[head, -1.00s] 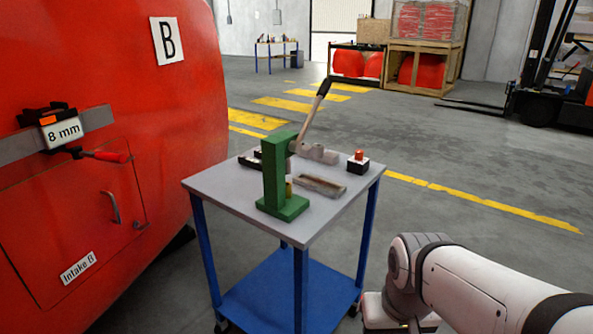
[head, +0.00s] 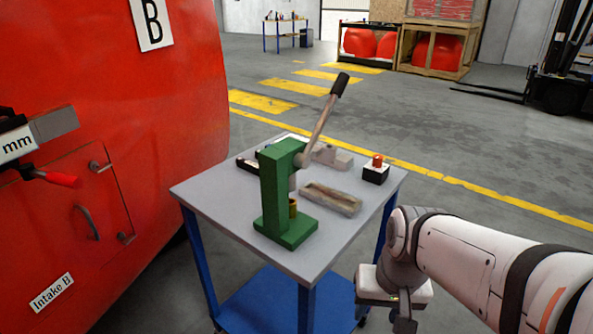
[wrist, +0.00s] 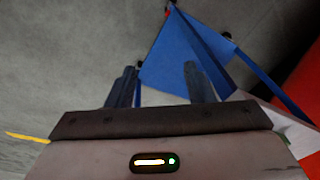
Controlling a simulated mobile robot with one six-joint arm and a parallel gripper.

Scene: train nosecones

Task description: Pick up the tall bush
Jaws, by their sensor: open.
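A small brass-coloured bush (head: 293,207) stands on the base of the green press (head: 271,190), under its ram, on the cart top. It is partly hidden by the press column, and I cannot tell whether it is the tall one. My gripper (wrist: 160,70) is open and empty in the wrist view. Its two fingers point towards the blue lower shelf (wrist: 185,60) of the cart. In the head view my arm is at the lower right, beside the cart and apart from the press.
The grey-topped cart (head: 215,200) also carries a shallow tray (head: 330,198), a black box with an orange-red button (head: 376,170) and dark items behind the press. The press lever (head: 322,120) sticks up. A red nosecone (head: 170,110) stands close on the left. Floor right of the cart is open.

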